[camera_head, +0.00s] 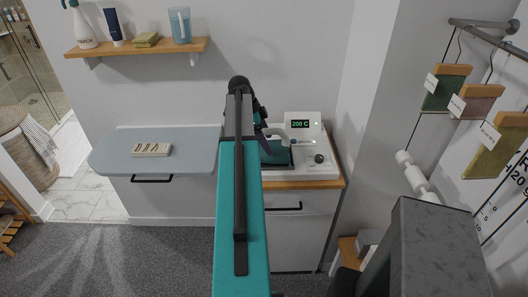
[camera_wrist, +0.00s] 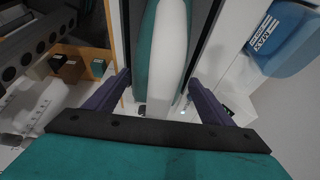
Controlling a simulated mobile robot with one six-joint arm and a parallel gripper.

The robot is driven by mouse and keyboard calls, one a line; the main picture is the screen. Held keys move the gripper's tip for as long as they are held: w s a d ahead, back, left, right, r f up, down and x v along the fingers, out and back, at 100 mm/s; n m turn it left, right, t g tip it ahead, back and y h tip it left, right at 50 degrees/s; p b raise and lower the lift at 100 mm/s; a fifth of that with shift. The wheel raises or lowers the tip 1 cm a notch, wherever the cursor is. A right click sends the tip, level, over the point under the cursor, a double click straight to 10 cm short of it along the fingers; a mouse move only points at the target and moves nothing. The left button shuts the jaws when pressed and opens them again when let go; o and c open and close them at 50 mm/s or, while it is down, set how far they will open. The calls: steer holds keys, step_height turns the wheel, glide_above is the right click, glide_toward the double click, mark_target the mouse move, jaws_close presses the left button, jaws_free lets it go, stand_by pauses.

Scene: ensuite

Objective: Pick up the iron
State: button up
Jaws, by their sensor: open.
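The iron appears to be the white-and-teal body (camera_wrist: 168,55) in the wrist view, with a long rounded white part and teal along its left side. In the head view a teal part (camera_head: 275,153) shows on the white unit with a "200 C" display (camera_head: 300,124), partly hidden by my arm. My gripper (camera_wrist: 160,80) is open, one purple finger on each side of the white part, with gaps showing. It also shows in the head view (camera_head: 264,132), over the unit's left part. I cannot tell how deep the fingers reach. Nothing is held.
The unit stands on a wood-topped cabinet (camera_head: 300,184) against the wall. Left is a grey-blue counter (camera_head: 190,135) with a small beige item (camera_head: 151,150). A wall shelf (camera_head: 140,47) carries bottles and a blue jug (camera_head: 180,25). Hanging swatches (camera_head: 445,90) are at right.

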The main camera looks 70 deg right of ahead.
mark_target(267, 132)
jaws_close()
steer(key=shift+r, duration=0.1)
stand_by(0.4)
steer(key=shift+d+r, duration=0.1)
steer(key=shift+r+b, duration=1.05)
steer(key=shift+r, duration=0.5)
steer(key=s+a+b, duration=0.1)
steer(key=a+b, duration=0.1)
steer(key=a, duration=0.6)
steer(key=s+a+r+b, duration=0.1)
steer(key=s+a+b, duration=0.1)
steer(key=a, duration=0.5)
steer(key=shift+s+a+r+b, duration=0.3)
steer(key=shift+a+b, duration=0.05)
